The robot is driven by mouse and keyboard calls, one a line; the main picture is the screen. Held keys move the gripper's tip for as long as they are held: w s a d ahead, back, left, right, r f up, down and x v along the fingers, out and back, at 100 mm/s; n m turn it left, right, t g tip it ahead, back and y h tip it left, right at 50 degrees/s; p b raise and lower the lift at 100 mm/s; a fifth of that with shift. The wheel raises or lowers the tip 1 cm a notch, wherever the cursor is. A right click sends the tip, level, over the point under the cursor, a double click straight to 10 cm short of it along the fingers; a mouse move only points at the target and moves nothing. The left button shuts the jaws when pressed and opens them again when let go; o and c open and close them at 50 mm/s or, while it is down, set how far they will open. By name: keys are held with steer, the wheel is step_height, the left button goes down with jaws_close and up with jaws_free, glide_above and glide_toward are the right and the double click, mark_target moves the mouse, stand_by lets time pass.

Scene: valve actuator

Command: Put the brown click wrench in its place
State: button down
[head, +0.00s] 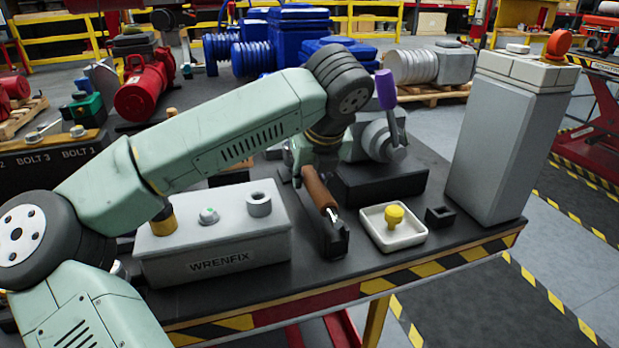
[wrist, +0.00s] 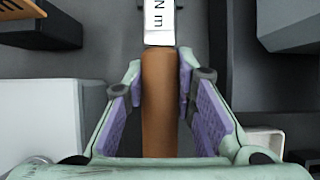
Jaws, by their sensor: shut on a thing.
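The brown click wrench (head: 319,190) has a brown grip and a pale metal section. It slants down over the dark bench between the grey box and the white tray. A black block (head: 335,241) is at its lower end; I cannot tell whether this is the wrench's head or a holder. My gripper (head: 303,168) is at the upper end of the brown grip, partly hidden by my arm. In the wrist view, my gripper's purple-padded fingers (wrist: 160,72) are shut on the brown grip (wrist: 160,105), below a white label reading "N m" (wrist: 159,22).
The grey WRENFIX box (head: 215,238) stands left of the wrench. Right are a white tray (head: 407,238) with a yellow knob (head: 395,214), a small black square socket (head: 440,216) and a tall grey block (head: 510,140). A purple handle (head: 386,89) stands behind.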

steer(key=shift+f+b, duration=1.1)
steer(key=shift+b, duration=0.15)
steer(key=c, duration=1.2)
jaws_free()
steer(key=shift+c, duration=0.2)
steer(key=v, duration=1.2)
